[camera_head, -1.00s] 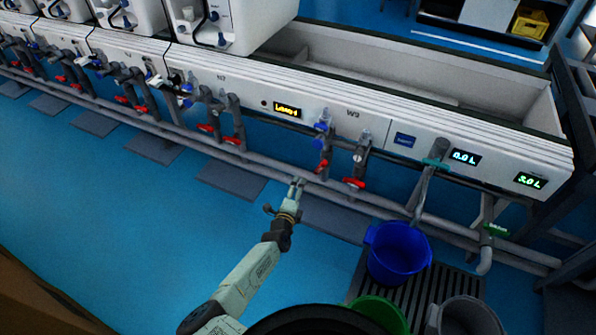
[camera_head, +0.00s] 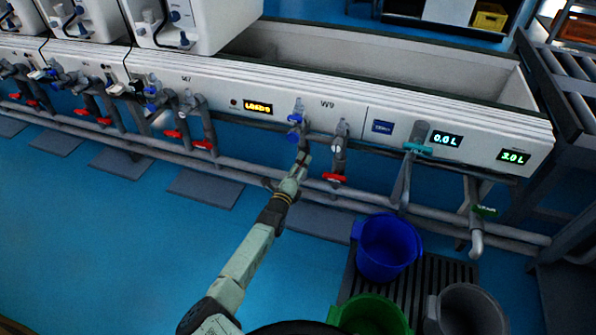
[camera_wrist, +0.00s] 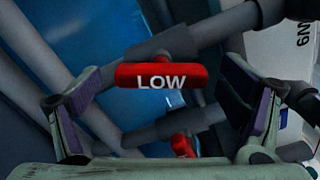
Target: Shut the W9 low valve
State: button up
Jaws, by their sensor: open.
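The W9 low valve has a red bar handle marked LOW, which shows in the wrist view (camera_wrist: 160,76). It lies crosswise between the two fingers of my gripper (camera_wrist: 163,88), with a gap on each side. My gripper is open and holds nothing. In the head view my gripper (camera_head: 304,160) is at the left W9 pipe, below its blue valves (camera_head: 294,127), and hides the red handle there. The right W9 pipe carries another red handle (camera_head: 334,177), just right of my gripper.
Grey pipes (camera_head: 240,165) run along the front below the white trough (camera_head: 400,110). A second red handle (camera_wrist: 182,145) shows partly in the wrist view. Blue (camera_head: 386,248), green (camera_head: 370,318) and grey (camera_head: 466,308) buckets stand to the right. The blue floor at left is open.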

jog(key=shift+w+d, duration=0.2)
jog(key=shift+w, duration=0.35)
jog(key=shift+c, duration=0.5)
jog(key=c, duration=1.1)
